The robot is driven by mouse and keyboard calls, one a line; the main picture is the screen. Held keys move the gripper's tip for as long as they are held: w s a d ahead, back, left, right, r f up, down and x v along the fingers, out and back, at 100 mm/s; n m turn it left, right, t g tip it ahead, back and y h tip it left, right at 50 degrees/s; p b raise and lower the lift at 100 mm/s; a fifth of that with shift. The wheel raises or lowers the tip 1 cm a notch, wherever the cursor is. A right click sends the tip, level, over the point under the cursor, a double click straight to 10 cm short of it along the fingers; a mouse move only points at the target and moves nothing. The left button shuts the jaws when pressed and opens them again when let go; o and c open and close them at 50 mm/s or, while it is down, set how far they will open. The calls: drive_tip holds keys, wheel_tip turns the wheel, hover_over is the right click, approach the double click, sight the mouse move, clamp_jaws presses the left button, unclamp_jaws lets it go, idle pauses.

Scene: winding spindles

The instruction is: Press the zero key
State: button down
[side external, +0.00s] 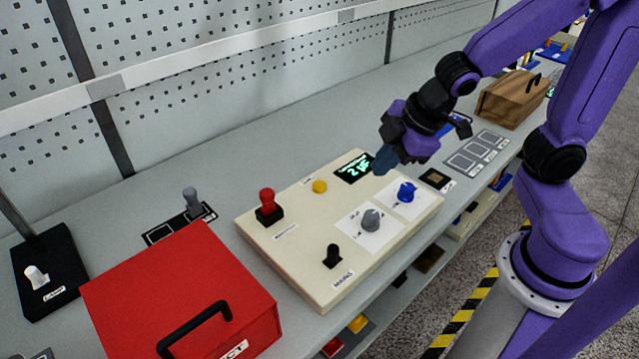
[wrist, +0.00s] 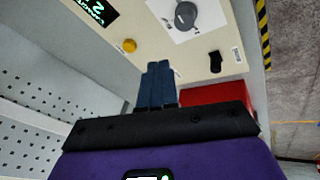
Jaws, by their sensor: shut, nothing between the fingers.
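A small round yellow button (side external: 319,187) stands on the top of a cream control panel (side external: 290,255), near its back edge. It is the likely zero key, but its small label is too small to read. The button also shows in the wrist view (wrist: 129,45), just beyond and left of my fingertips. My gripper (side external: 384,162) is shut and empty, above the panel's back right part, beside the display (side external: 354,168) with green digits. Its dark blue fingers also show together in the wrist view (wrist: 160,68). They are apart from the button, which stands to their left in the side view.
The panel also carries a red-topped control (side external: 267,201), a grey knob (side external: 371,219), a blue knob (side external: 406,192) and a black switch (side external: 332,256). A red box (side external: 180,290) with a black handle stands at the front left. A brown box (side external: 513,98) stands at the back right.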

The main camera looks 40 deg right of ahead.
sight(324, 185)
drive_tip(key=w+n+t+y, duration=0.2)
drive_tip(key=w+n+y, duration=0.2)
drive_tip(key=w, duration=1)
drive_tip(key=shift+a+f, duration=0.4)
drive_tip(key=shift+a, duration=0.05)
drive_tip(key=shift+f, duration=4.4)
drive_tip(key=shift+f, duration=0.1)
drive_tip(key=shift+f, duration=0.3)
